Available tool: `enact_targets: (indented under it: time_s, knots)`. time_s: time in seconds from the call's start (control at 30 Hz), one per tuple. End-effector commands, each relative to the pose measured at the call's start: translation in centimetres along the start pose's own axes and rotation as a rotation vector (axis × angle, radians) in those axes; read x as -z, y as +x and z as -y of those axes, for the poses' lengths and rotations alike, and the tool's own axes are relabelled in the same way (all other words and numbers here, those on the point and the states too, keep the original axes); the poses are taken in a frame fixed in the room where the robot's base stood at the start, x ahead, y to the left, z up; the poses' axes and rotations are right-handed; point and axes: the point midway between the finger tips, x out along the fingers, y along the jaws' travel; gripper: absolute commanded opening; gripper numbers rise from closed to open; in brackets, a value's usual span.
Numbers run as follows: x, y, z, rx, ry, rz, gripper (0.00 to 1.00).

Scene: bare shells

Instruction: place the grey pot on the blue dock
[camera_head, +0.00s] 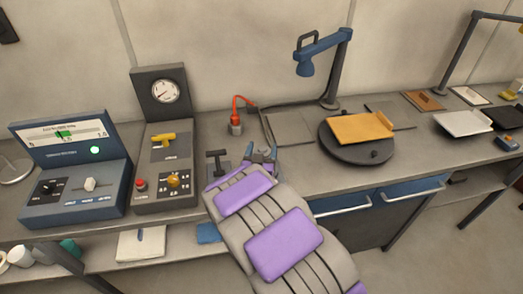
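A small grey pot-like piece (236,128) with a red bent stem stands upright at the back of the bench, near the wall. I cannot tell for certain that it is the grey pot. No clear blue dock shows; my arm hides part of the bench front. My gripper (262,155) is over the bench, to the right of and nearer than the grey piece, and apart from it. Its two fingers look spread, with nothing visible between them.
A blue-grey meter console (72,170) and a gauge panel (163,150) stand at left. A black T-handle (217,158) is beside my gripper. A blue lamp (328,62) and a round dark turntable (345,152) bearing an orange tray (362,127) stand right.

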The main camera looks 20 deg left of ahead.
Motion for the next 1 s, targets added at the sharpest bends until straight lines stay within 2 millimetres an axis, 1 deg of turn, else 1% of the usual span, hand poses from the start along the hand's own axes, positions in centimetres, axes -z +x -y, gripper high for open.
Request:
enact_targets:
  time_s: [0.03, 0.17, 0.2, 0.47, 0.57, 0.67, 0.9, 1.0]
  knots:
    - [0.0, 0.0, 0.0, 0.000, 0.000, 0.000, 0.76]
    - [0.0, 0.0, 0.0, 0.000, 0.000, 0.001, 0.89]
    - [0.0, 0.0, 0.0, 0.000, 0.000, 0.001, 0.90]
    - [0.2, 0.0, 0.0, 0.000, 0.000, 0.000, 0.90]
    - [0.2, -0.8, 0.1, 0.001, 0.000, 0.002, 0.90]
    - [0.1, -2.2, 0.1, 0.001, -0.001, 0.006, 0.90]
    - [0.1, -7.0, 0.1, 0.002, -0.004, 0.007, 0.90]
    - [0.1, -8.7, 0.2, 0.003, -0.001, 0.005, 0.90]
